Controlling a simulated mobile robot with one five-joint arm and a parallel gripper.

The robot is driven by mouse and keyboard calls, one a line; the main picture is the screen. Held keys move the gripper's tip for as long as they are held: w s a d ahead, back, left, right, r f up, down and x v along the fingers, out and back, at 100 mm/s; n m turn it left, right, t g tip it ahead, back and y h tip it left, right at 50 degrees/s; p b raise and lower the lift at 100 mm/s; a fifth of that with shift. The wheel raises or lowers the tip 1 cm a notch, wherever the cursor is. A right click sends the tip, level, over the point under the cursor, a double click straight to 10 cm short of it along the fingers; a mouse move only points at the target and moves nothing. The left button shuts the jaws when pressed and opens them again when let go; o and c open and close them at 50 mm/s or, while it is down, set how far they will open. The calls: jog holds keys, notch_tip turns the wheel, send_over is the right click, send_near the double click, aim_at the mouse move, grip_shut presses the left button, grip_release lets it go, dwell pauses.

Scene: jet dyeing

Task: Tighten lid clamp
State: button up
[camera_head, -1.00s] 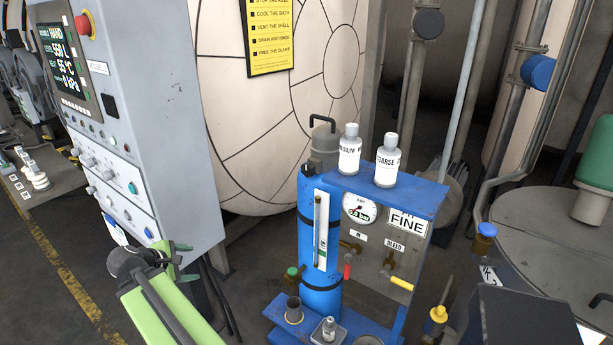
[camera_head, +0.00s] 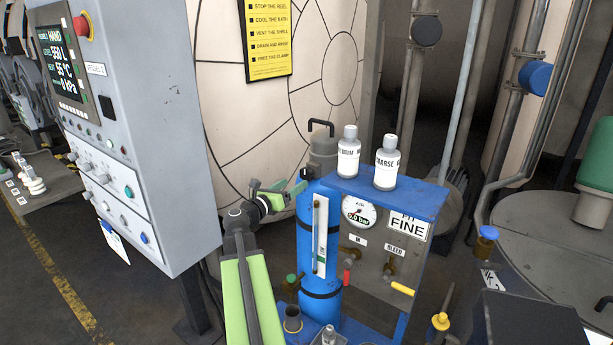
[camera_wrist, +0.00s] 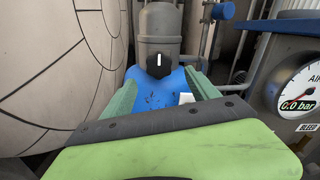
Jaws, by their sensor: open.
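No lid clamp can be made out for sure in either view. My gripper (camera_head: 279,189) is open, beside the top of a blue cylinder (camera_head: 308,230) in the head view. In the wrist view its green fingers (camera_wrist: 160,88) spread to either side of a blue surface, with nothing seen held between them. The large pale round vessel face (camera_head: 235,110) is behind, with a yellow instruction sign (camera_head: 269,38).
A grey control panel (camera_head: 135,150) stands close on the left. Right of the cylinder is a blue-topped stand (camera_head: 425,190) with a gauge (camera_head: 359,211), a bottle marked coarse (camera_head: 386,165), another white bottle (camera_head: 348,155) and a yellow lever (camera_head: 402,288). Pipes run behind.

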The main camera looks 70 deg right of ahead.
aim_at(305, 176)
jog(key=x, duration=0.8)
jog(key=shift+s+d, duration=0.1)
jog(key=shift+d, duration=0.2)
